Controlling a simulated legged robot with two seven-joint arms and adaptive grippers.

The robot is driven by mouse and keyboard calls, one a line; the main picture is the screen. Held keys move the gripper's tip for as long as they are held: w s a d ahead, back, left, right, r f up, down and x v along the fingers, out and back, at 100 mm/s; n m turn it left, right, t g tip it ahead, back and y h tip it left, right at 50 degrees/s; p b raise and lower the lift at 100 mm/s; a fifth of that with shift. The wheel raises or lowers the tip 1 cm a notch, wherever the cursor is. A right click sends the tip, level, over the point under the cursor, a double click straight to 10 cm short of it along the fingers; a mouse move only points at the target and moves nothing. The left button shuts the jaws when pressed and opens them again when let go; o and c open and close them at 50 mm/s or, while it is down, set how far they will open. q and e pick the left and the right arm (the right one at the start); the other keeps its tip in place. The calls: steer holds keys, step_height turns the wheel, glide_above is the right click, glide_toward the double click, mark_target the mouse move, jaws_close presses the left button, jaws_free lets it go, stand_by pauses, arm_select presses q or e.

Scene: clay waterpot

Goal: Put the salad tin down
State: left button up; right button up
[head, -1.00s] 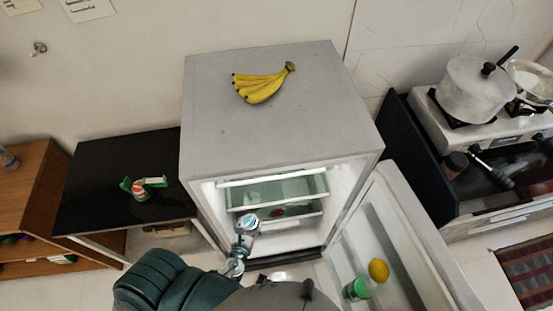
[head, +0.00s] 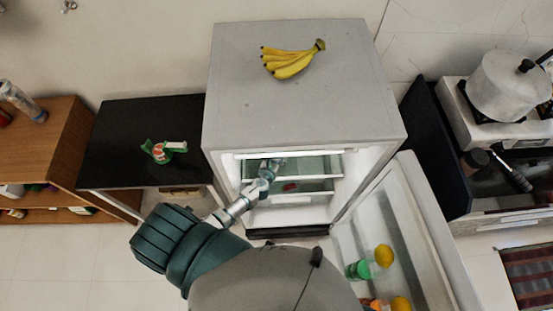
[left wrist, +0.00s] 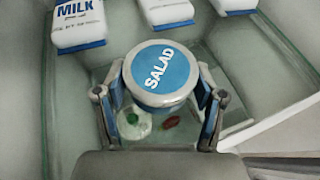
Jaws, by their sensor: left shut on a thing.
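The salad tin (left wrist: 160,75) has a blue lid with white "SALAD" lettering. In the left wrist view it sits between the fingers of my left gripper (left wrist: 158,112), which is shut on it. In the head view my left gripper (head: 271,168) reaches inside the open fridge (head: 305,85), at the level of the upper glass shelf (head: 320,166). The tin is hard to make out there. The left wrist view shows a glass surface around and below the tin; I cannot tell if the tin touches it. My right gripper is not in view.
Milk cartons (left wrist: 80,24) stand just beyond the tin, with another white item (left wrist: 232,5) at the top right. Bananas (head: 292,62) lie on the fridge top.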

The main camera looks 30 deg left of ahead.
mark_target(275, 159)
arm_select(q)
steer(key=f, duration=0.1)
steer(key=f+b, duration=0.2)
steer(key=shift+w+a+f, duration=0.1)
steer(key=shift+a+f, duration=0.2)
steer(key=shift+f, duration=0.1)
steer(key=shift+d, duration=0.1)
steer(key=shift+d+r, duration=0.2)
steer(key=shift+d, duration=0.05)
steer(key=shift+d+f, duration=0.1)
steer(key=o, duration=1)
steer(key=shift+f+b, duration=0.1)
steer(key=shift+b, duration=0.25)
steer(key=o, duration=0.4)
steer(key=shift+a, duration=0.25)
steer(key=shift+a+r+p, duration=0.1)
steer(key=shift+r+p, duration=0.1)
steer(key=shift+p, duration=0.1)
steer(key=p+v, duration=0.1)
steer(key=v, duration=0.2)
steer(key=p+v, duration=0.1)
steer(key=v, duration=0.8)
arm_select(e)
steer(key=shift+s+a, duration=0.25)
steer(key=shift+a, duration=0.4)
